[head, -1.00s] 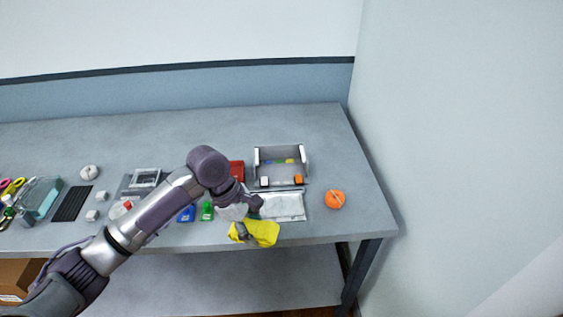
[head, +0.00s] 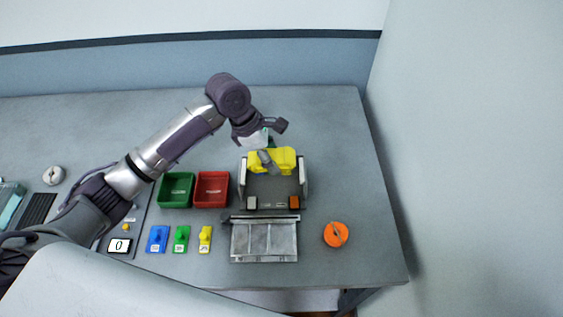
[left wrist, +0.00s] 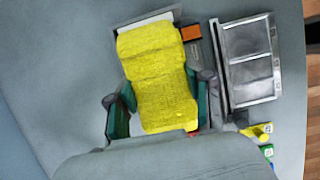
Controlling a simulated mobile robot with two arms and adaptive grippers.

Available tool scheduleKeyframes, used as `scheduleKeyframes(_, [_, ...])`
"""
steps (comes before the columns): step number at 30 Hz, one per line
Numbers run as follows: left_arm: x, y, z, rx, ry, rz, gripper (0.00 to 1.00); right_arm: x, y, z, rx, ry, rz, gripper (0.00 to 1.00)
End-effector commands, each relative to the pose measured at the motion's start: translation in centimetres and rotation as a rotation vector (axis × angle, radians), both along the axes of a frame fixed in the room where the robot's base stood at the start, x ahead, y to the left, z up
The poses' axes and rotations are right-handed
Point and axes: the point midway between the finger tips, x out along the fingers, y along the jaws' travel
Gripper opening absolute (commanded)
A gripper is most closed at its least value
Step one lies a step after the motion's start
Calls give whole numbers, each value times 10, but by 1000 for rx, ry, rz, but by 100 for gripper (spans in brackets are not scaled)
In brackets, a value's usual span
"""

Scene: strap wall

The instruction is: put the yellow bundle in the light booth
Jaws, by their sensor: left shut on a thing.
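My left gripper (head: 267,156) is shut on the yellow bundle (head: 286,158), a soft folded cloth-like piece. In the head view it holds the bundle over the back part of the light booth (head: 303,180), a grey open-topped box with pale side walls. In the left wrist view the bundle (left wrist: 155,70) lies between the two green-padded fingers and hides most of the booth. A pale booth edge (left wrist: 148,20) shows past the bundle's far end. I cannot tell whether the bundle touches the booth floor. My right gripper is not in view.
Small pale and orange blocks (head: 294,202) sit at the booth's front. A grey panelled tray (head: 264,241) lies before it. Red (head: 211,190) and green (head: 176,190) bins stand left, with blue, green and yellow pieces before them. An orange disc (head: 336,234) lies right. The table's back is clear.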

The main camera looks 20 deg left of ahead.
Motion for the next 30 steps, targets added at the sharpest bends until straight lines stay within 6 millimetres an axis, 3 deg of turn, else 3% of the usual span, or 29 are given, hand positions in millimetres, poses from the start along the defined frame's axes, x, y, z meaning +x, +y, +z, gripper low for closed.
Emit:
scheduleKeyframes(4, [-1,0,-12,1,4,-1,16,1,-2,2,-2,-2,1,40])
scheduleKeyframes(9, [-2,0,-44,1,4,1,16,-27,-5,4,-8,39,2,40])
scheduleKeyframes(14, [-1,0,-62,1,1,0,16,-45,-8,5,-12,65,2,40])
scheduleKeyframes(17, [-2,0,-73,1,3,0,16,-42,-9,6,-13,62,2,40])
scheduleKeyframes(22, [-2,1,-96,1,3,0,16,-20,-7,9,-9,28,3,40])
scheduleKeyframes(25, [-2,0,-100,0,0,-1,16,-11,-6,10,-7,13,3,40])
scheduleKeyframes(30, [-2,0,-100,0,-1,-2,16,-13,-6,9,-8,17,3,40])
